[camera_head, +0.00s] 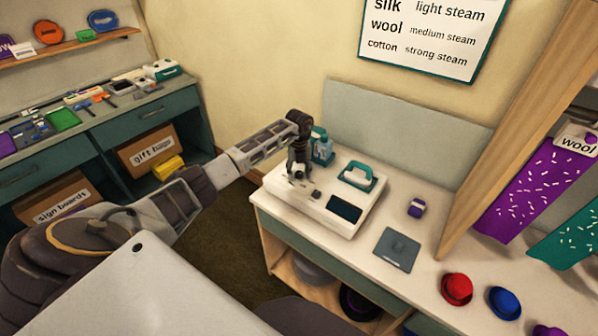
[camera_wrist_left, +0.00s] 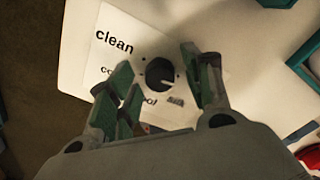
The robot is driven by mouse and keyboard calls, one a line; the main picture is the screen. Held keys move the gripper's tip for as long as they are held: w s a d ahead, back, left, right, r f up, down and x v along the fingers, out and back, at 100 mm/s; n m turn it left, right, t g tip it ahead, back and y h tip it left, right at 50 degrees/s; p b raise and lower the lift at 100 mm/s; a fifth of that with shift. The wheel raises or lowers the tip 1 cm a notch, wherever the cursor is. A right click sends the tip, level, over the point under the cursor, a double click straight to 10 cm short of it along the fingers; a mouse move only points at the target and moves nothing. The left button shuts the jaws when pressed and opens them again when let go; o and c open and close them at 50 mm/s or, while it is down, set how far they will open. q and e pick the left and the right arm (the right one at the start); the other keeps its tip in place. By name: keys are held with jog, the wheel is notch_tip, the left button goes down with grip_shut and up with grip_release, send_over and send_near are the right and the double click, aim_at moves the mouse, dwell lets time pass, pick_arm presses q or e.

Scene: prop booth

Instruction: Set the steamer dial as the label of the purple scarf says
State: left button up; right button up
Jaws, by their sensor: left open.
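The purple scarf (camera_head: 520,190) with white flecks hangs at the right, and its label (camera_head: 577,141) reads "wool". The wall sign (camera_head: 430,38) pairs silk with light steam, wool with medium steam and cotton with strong steam. The white steamer (camera_head: 343,222) stands on the counter. My left gripper (camera_head: 299,176) points down over its left part. In the left wrist view the round dark dial (camera_wrist_left: 158,74) lies between the open green-padded fingers (camera_wrist_left: 157,80). "clean" is readable beside it; the other dial words are partly hidden by the fingers. My right gripper is not in view.
A teal-handled iron-like piece (camera_head: 358,177) sits on the steamer, and a teal bottle (camera_head: 322,147) stands behind my gripper. A grey plate (camera_head: 397,249), a small purple-and-white item (camera_head: 417,207) and red (camera_head: 457,288) and blue (camera_head: 503,302) hats lie to the right.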

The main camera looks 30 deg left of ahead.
pick_arm(q)
jog(key=c, duration=1.1)
jog(key=shift+o, duration=0.2)
